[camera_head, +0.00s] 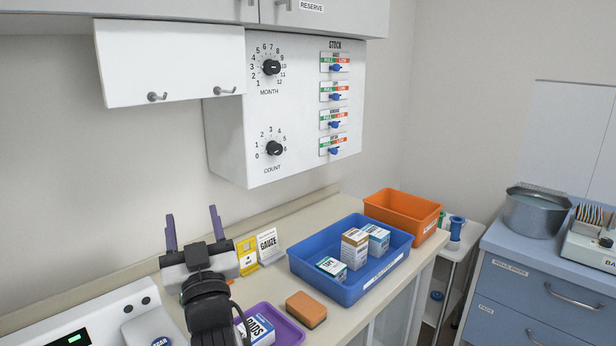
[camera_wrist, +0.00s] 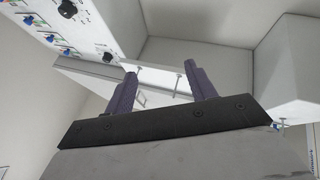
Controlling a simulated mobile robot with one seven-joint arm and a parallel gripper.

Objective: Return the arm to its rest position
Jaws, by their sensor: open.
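My gripper (camera_head: 192,228) is raised above the left part of the counter, its two purple fingers pointing up and spread apart with nothing between them. It also shows in the wrist view (camera_wrist: 160,92), open and empty, facing the underside of the wall cabinets. My arm reaches up from the bottom of the head view and hides part of the counter and of a purple tray (camera_head: 288,330).
A blue bin (camera_head: 318,284) with several boxes and an orange bin (camera_head: 402,216) stand on the counter. A stock panel (camera_head: 300,100) and white cabinet (camera_head: 170,65) hang above.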

